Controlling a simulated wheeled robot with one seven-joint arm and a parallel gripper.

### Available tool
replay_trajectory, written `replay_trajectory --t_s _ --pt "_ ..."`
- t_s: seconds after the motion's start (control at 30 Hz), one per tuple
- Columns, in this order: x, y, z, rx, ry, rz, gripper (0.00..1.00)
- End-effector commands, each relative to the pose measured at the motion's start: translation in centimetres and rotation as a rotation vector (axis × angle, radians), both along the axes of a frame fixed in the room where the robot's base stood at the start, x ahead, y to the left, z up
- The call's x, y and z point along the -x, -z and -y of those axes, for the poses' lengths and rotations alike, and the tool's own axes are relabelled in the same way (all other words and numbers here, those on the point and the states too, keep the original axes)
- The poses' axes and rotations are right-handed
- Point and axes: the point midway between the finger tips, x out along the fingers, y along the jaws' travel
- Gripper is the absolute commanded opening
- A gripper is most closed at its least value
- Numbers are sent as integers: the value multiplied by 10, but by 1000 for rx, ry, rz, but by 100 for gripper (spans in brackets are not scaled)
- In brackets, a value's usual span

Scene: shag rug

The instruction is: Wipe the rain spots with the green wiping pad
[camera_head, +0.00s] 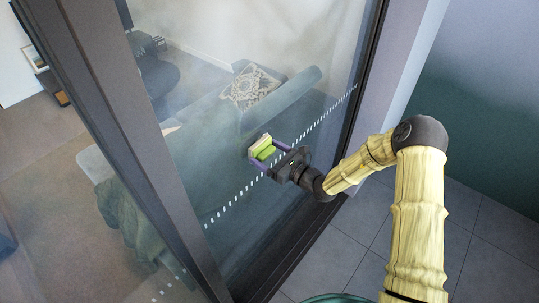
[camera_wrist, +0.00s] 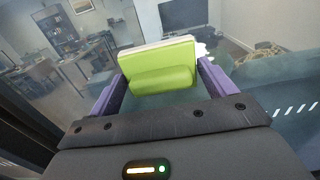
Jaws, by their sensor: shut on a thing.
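The green wiping pad (camera_head: 265,151) is held in my gripper (camera_head: 270,157) in front of the glass pane (camera_head: 310,100) in the head view. In the wrist view the pad (camera_wrist: 160,66) shows a bright green body with a pale layer on its far side, toward the glass. The purple fingers of my gripper (camera_wrist: 158,88) are on either side of its grip. Whether the pad touches the glass I cannot tell. Whitish hazy patches show on the glass, but I cannot make out separate rain spots.
A dark frame (camera_head: 125,140) borders the glass at left, and another dark frame edge (camera_head: 366,75) is at right. A row of white dashes (camera_head: 290,130) crosses the pane. A sofa and a patterned cushion (camera_head: 250,88) show through it. Grey floor tiles (camera_head: 345,245) are clear.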

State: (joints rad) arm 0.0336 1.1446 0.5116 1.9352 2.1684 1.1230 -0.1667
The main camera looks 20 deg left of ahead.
Motion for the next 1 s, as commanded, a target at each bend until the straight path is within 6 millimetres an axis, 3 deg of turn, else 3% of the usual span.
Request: replay_trajectory --t_s 0.77,1.0 --pt "-4 0 -11 -1 0 -1 65" --pt "-16 0 -5 -2 2 3 65"
